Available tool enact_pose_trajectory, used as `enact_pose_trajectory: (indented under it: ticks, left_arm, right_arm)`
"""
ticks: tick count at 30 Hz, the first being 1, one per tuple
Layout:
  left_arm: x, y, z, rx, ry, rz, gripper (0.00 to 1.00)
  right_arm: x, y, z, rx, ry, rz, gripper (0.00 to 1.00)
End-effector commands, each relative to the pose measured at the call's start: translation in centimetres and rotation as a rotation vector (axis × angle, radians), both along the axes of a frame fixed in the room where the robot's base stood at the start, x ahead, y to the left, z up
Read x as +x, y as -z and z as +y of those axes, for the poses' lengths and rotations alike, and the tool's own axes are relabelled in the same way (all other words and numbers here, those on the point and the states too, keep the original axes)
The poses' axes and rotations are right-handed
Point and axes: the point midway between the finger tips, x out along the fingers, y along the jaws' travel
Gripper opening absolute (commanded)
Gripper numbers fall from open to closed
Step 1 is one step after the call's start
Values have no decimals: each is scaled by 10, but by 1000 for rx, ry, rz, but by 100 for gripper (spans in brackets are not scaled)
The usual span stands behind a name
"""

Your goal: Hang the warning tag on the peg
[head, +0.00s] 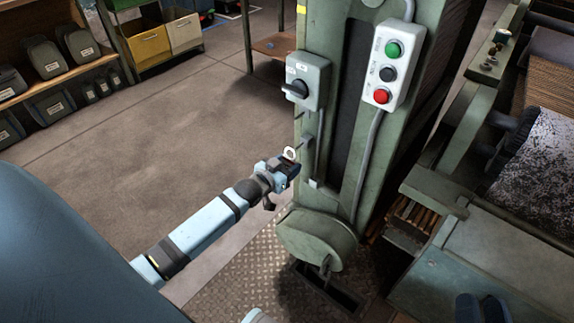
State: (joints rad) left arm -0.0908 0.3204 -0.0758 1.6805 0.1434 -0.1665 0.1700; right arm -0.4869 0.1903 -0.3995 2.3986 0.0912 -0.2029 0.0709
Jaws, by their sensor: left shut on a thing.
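My left gripper (286,167) reaches in from the left and is shut on the warning tag (290,153). Only a small pale, ring-like part of the tag shows above the dark fingers; the rest is hidden. A short peg (304,143) appears to stick out from a small plate on the green machine column, just right of and above the tag. The tag looks apart from it, but the depth gap is hard to judge.
A grey rotary switch box (308,80) sits above the peg. A push-button box (394,65) with its conduit is further right. A rounded green housing (318,238) juts out below. A worktable (500,255) stands at right. Open floor (170,120) lies left.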

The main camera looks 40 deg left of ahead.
Motion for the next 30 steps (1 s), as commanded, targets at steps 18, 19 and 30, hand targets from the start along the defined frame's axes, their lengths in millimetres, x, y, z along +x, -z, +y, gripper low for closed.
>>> enact_pose_trajectory:
  ticks: [18, 19, 30]
  left_arm:
    - [16, 0, -1, 0, 0, 0, 32]
    - [17, 0, -1, 0, 0, 0, 32]
    - [28, 1, -2, 0, 0, -1, 32]
  right_arm:
    - [-1, -4, 0, 3, 0, -5, 39]
    - [-1, -4, 0, 3, 0, -5, 39]
    - [0, -3, 0, 2, 0, -4, 39]
